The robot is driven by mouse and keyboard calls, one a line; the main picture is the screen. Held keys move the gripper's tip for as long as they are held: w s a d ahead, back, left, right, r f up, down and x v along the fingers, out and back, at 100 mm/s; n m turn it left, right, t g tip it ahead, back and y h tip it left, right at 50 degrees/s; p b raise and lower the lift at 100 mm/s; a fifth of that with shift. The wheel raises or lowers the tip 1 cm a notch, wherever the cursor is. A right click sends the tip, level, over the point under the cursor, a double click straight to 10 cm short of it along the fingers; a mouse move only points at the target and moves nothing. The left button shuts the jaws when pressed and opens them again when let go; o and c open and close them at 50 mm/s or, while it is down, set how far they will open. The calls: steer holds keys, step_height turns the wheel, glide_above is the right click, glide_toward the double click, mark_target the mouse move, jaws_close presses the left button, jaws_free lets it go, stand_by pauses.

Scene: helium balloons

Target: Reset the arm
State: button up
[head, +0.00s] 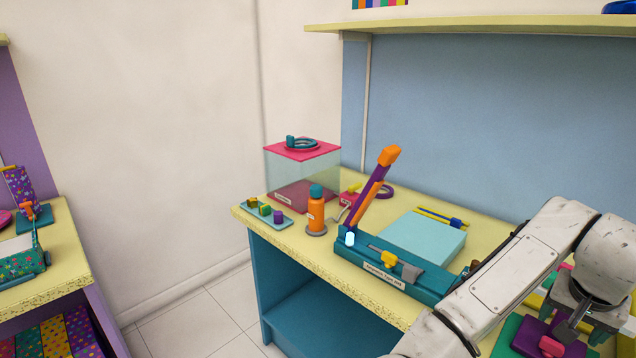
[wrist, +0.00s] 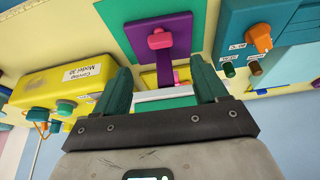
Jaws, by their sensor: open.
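My gripper (head: 572,322) is at the lower right of the head view, at the end of my grey-white arm. It hangs over a purple plate with a pink knob (head: 551,345). In the wrist view, its two teal fingers (wrist: 162,80) stand wide apart. Between and beyond them show the purple plate (wrist: 145,47), its pink knob (wrist: 160,39) and a pale bar (wrist: 164,93). The fingers do not close on anything. I cannot tell how far the fingertips are from the plate.
A yellow labelled box (wrist: 62,88) lies left of the fingers and a teal box with an orange knob (wrist: 262,44) right. The yellow table also holds a teal base with a raised lever (head: 370,190), an orange bottle (head: 316,212) and a clear pink-lidded box (head: 302,172).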

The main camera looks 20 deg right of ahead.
steer(key=a+f+n+t, duration=0.1)
steer(key=a+f+n, duration=1)
steer(key=a+f, duration=0.3)
steer(key=s+a+f+n+y, duration=0.1)
steer(key=s+a+f+y, duration=0.1)
steer(key=s+a+f, duration=0.3)
steer(key=s+a+f+n+g+y, duration=0.1)
steer(key=s+a+f+y, duration=0.1)
steer(key=s+a+f, duration=0.3)
steer(key=s+a, duration=0.1)
steer(key=a, duration=0.3)
steer(key=shift+a+n+g, duration=0.15)
steer(key=shift+n+g, duration=0.15)
